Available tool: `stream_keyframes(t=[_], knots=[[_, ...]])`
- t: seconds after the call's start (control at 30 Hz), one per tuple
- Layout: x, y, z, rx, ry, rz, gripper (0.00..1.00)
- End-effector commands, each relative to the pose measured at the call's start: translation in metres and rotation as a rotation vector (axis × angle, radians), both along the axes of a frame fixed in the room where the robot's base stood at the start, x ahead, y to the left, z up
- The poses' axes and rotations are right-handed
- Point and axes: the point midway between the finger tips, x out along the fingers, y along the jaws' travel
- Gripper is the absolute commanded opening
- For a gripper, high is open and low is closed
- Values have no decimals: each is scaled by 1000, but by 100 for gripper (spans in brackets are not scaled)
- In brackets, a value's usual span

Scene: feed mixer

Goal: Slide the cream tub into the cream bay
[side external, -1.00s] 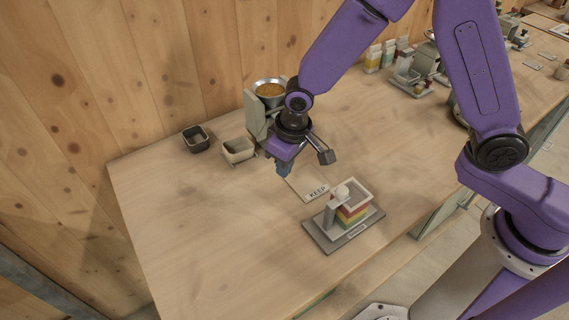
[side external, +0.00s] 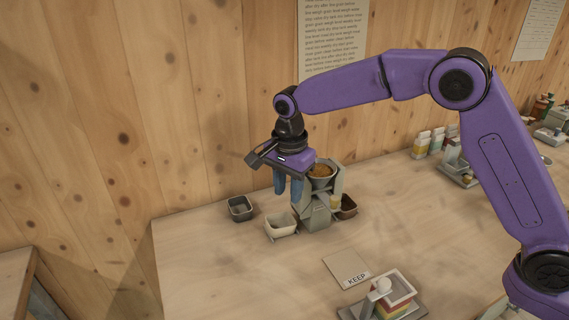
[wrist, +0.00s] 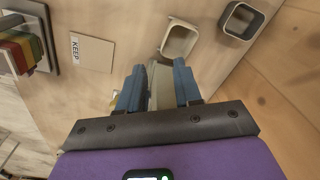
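The cream tub (side external: 281,225) is an open, empty-looking box on the table, left of the grey feed mixer (side external: 316,215). It also shows in the wrist view (wrist: 180,39), beyond my fingertips. My gripper (side external: 289,192) points down above the tub and mixer, its blue fingers apart. In the wrist view my gripper (wrist: 159,80) has part of the mixer showing between its fingers; I see no tub held. The mixer carries a bowl of brown feed (side external: 322,170). I cannot make out which part is the cream bay.
A dark grey tub (side external: 240,208) stands left of the cream tub. A brown tub (side external: 346,207) is at the mixer's right. A KEEP card (side external: 347,272) and a tray with coloured layers (side external: 392,305) lie nearer the front. The wooden wall is close behind; the table's front left is clear.

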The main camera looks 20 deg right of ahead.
Motion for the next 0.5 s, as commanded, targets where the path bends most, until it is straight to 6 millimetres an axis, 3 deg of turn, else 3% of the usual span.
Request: stream_keyframes(t=[0.2,0.5], knots=[[15,2,31,18,29,-340,34],[20,0,48,23,49,-526,34]])
